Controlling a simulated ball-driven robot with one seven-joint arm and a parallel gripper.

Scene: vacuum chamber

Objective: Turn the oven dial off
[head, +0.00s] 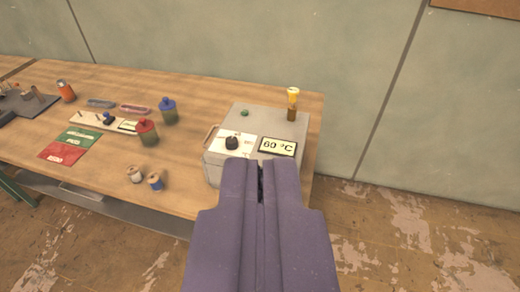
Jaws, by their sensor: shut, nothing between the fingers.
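The oven (218,168) is a grey box at the right end of the wooden table. Its black dial (232,143) sits on a white label plate on the top face; the mark it points to is too small to read. A display (277,147) beside the dial reads 60 °C. My gripper (260,168) is purple and shut, with nothing between its fingers. In the picture its tips are just below and right of the dial, over the oven's near edge. I see no contact with the dial, and the gripper hides part of the oven's front.
A yellow-topped bottle (292,104) stands at the oven's back right, and a small green thing (244,113) lies on top. A red-lidded jar (147,132), a blue-lidded jar (168,110) and two spools (155,181) stand left on the table (185,195). Floor to the right is clear.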

